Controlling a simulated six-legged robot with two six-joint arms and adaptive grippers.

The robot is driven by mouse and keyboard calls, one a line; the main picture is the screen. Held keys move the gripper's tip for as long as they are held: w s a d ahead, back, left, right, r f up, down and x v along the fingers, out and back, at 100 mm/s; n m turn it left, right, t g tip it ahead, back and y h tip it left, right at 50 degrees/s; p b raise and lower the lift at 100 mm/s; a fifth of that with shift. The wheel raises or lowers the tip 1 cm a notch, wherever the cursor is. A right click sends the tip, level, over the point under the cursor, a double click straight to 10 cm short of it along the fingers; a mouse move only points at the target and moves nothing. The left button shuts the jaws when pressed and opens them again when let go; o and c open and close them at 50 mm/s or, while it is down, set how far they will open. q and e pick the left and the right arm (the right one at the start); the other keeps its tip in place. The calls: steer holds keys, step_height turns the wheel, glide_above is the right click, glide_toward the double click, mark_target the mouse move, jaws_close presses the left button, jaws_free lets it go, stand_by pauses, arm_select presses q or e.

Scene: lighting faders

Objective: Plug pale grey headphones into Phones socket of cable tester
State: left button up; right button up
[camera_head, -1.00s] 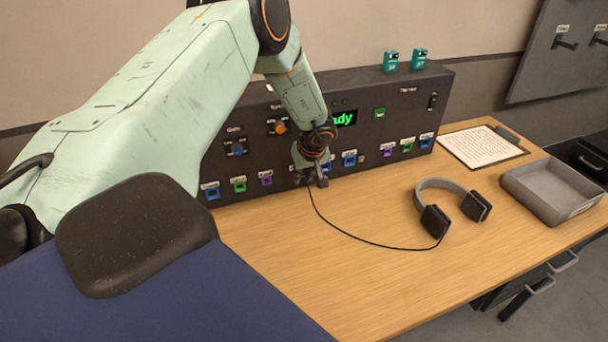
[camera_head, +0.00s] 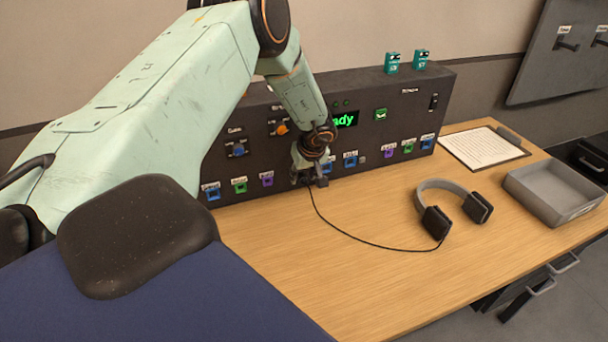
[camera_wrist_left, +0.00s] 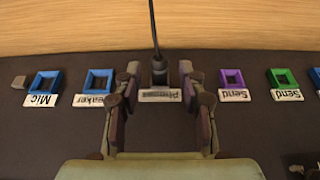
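The headphones (camera_head: 436,222) lie on the table, with a pale grey band and dark ear cups. Their thin black cable runs left to the dark cable tester (camera_head: 410,110), whose screen is partly covered by my arm. In the left wrist view, the dark plug (camera_wrist_left: 158,72) stands at the place of the Phones label (camera_wrist_left: 155,96). It looks seated in the socket, which it hides. My left gripper (camera_head: 309,182) is open at the tester's front. Its fingers (camera_wrist_left: 160,84) are on both sides of the plug, with gaps. My right gripper is not in view.
Other sockets flank the plug, including a blue Speaker socket (camera_wrist_left: 99,81) and a purple Send socket (camera_wrist_left: 231,79). A grey tray (camera_head: 550,192) and a clipboard (camera_head: 482,147) are at the table's right. The table's front middle is clear.

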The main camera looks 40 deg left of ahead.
arm_select(q)
steer(key=shift+o, duration=0.3)
steer(key=shift+d+r, duration=0.1)
steer(key=shift+d, duration=0.15)
steer(key=v, duration=1.2)
steer(key=shift+s, duration=0.1)
